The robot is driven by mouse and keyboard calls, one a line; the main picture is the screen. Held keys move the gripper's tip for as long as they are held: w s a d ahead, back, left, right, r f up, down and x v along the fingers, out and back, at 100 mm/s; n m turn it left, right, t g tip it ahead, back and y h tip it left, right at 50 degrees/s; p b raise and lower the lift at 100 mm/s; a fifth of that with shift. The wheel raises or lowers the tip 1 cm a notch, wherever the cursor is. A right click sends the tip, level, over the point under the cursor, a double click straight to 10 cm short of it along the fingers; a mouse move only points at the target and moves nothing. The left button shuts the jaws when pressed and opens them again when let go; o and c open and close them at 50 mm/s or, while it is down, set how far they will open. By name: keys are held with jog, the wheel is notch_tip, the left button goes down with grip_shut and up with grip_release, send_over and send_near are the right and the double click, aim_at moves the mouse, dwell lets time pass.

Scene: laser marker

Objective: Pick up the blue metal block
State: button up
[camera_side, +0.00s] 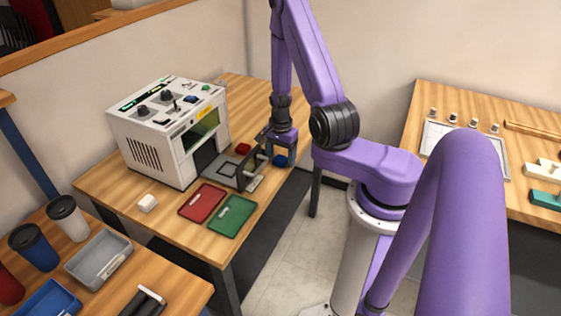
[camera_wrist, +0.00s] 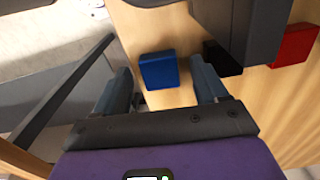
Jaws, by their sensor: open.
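The blue metal block (camera_side: 281,160) rests on the wooden table near its right edge in the side view. In the wrist view the blue block (camera_wrist: 159,70) lies flat on the wood, centred in the gap between my two fingers and apart from both. My gripper (camera_wrist: 161,84) is open and empty, with one finger on each side of that gap. In the side view my gripper (camera_side: 258,160) is low over the table, close to the block; its exact height is hard to tell.
A red block (camera_wrist: 294,45) and a black block (camera_wrist: 222,60) are right of the blue one in the wrist view. The laser marker (camera_side: 170,130) stands at left. A red tray (camera_side: 202,202) and a green tray (camera_side: 231,217) lie in front. A white block (camera_side: 148,203) sits at the left.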

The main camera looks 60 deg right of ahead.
jog(key=c, duration=1.2)
jog(key=shift+r, duration=0.15)
jog(key=shift+r, duration=0.6)
jog(key=shift+s+a+r, duration=1.15)
jog(key=shift+s+r, duration=0.75)
jog(key=shift+s, duration=0.15)
jog(key=shift+s+a+r, duration=1.1)
jog(key=shift+s+r, duration=0.85)
jog(key=shift+s, duration=0.05)
jog(key=shift+s+a+r, duration=1.15)
jog(key=shift+s+r, duration=0.75)
jog(key=shift+s, duration=0.15)
